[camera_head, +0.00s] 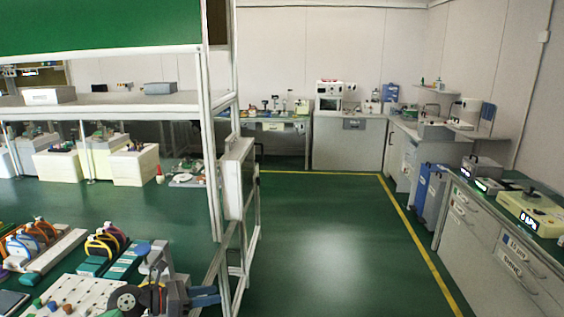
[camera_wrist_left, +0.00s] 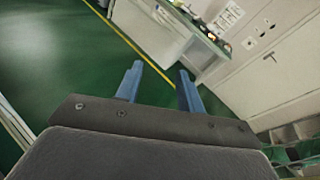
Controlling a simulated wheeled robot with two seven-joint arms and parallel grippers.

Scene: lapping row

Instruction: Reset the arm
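My left gripper (camera_head: 212,296) shows at the bottom of the head view, its blue fingers pointing right, past the right end of the near bench. In the left wrist view, the two blue fingers of my left gripper (camera_wrist_left: 161,68) stand apart with nothing between them. My right gripper is in neither view.
The near bench holds a white perforated plate (camera_head: 75,293) and colored cable holders (camera_head: 106,242). A white shelf frame post (camera_head: 210,150) rises behind the gripper. Grey drawer cabinets (camera_head: 490,240) line the right. The green floor (camera_head: 330,240) between is clear.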

